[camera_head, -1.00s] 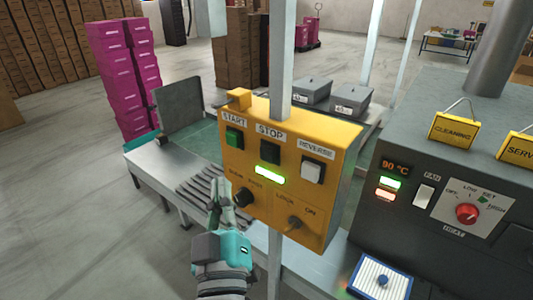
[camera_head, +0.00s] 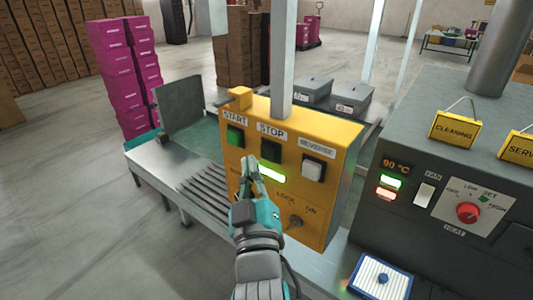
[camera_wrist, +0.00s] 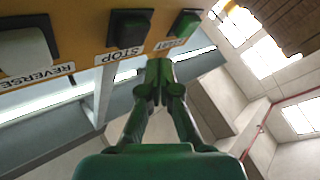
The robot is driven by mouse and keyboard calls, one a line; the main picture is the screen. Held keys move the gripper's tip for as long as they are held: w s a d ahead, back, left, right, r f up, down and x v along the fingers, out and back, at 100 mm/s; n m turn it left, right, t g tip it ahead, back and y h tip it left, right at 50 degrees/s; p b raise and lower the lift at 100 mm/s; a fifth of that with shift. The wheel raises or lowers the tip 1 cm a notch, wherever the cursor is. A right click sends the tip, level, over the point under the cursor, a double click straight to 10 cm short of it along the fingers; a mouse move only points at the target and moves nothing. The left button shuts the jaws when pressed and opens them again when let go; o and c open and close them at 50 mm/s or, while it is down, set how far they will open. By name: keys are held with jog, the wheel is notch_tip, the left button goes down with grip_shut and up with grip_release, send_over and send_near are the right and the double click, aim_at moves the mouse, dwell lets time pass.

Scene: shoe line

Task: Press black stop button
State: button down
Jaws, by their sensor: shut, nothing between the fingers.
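The black stop button (camera_head: 270,151) sits on the yellow control box (camera_head: 344,165), under the STOP label, between the green start button (camera_head: 235,137) and the white reverse button (camera_head: 313,169). My gripper (camera_head: 250,164) is shut and empty, with its tips just below and left of the stop button in the head view. In the wrist view the stop button (camera_wrist: 129,27) is at the top, left of my gripper's closed tips (camera_wrist: 160,64). The start button (camera_wrist: 185,22) and reverse button (camera_wrist: 27,50) flank it there. I cannot tell whether the tips touch the box.
A lit green indicator (camera_head: 272,173) and a lower knob (camera_head: 295,220) are on the box face, close to my gripper. A metal post (camera_head: 281,60) rises behind the box. A dark machine (camera_head: 455,185) with a red dial (camera_head: 467,212) stands to the right.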

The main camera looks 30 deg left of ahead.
aim_at(262, 149)
jog(key=shift+w, duration=0.8)
jog(key=shift+w+d, duration=0.1)
dwell(0.8)
jog(key=shift+w, duration=0.3)
jog(key=shift+w, duration=0.6)
dwell(0.9)
jog(key=shift+s, duration=1)
jog(key=s, duration=0.5)
jog(key=shift+a, duration=0.2)
